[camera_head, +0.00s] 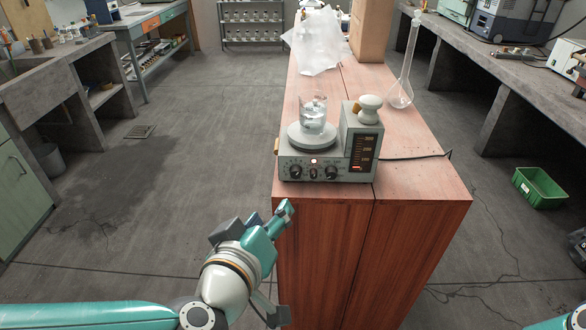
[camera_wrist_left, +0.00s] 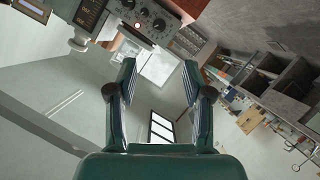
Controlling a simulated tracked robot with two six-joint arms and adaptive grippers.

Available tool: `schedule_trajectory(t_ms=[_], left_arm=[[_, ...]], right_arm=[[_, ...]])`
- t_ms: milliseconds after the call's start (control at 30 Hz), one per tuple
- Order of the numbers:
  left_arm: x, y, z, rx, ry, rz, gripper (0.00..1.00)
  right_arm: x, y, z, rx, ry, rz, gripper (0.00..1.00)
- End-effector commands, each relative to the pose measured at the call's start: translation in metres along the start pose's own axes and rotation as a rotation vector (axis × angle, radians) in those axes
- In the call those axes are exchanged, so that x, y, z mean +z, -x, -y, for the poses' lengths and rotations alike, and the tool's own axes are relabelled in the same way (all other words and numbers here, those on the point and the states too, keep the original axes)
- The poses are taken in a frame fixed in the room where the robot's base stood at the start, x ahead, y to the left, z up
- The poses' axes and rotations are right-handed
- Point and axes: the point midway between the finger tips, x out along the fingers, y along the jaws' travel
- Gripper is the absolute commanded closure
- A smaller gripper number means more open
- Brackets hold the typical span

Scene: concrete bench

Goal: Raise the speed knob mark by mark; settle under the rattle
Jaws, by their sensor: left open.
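A grey hotplate stirrer (camera_head: 345,140) stands at the near end of the red wooden cabinet top. Its front has dark knobs, a left one (camera_head: 296,172) and a right one (camera_head: 331,173), with a lit red lamp between; their marks are too small to read. A glass beaker (camera_head: 313,115) with clear liquid stands on its round plate. My left gripper (camera_head: 281,262) is open and empty, below and in front of the stirrer, apart from the knobs. The left wrist view shows its spread fingers (camera_wrist_left: 158,70), with the stirrer panel (camera_wrist_left: 145,14) at the top. My right gripper is out of view.
A pale knobbed object (camera_head: 370,108) tops the stirrer's right housing, above a reddish display. A long-necked flask (camera_head: 402,90), a crumpled clear sheet (camera_head: 315,42) and a cardboard box (camera_head: 371,30) stand farther back on the cabinet (camera_head: 430,160). A cable runs right from the stirrer.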

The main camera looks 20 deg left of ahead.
Motion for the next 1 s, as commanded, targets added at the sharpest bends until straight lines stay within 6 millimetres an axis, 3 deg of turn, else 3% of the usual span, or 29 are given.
schedule_trajectory(t_ms=[100,267,533,667,1000], left_arm=[[-0.005,0.001,-0.001,-0.001,0.012,-0.005,0.49],[-0.005,-0.014,-0.001,-0.006,0.011,-0.005,0.49],[-0.007,-0.050,-0.001,-0.008,0.008,0.000,0.49],[-0.003,-0.079,0.001,-0.006,0.011,0.000,0.49],[-0.011,-0.099,-0.002,-0.021,-0.005,-0.009,0.49]], right_arm=[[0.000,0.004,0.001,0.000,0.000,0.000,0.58],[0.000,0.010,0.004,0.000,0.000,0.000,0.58],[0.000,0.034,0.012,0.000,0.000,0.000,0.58],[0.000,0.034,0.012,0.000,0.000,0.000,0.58],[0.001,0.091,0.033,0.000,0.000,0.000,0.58]])
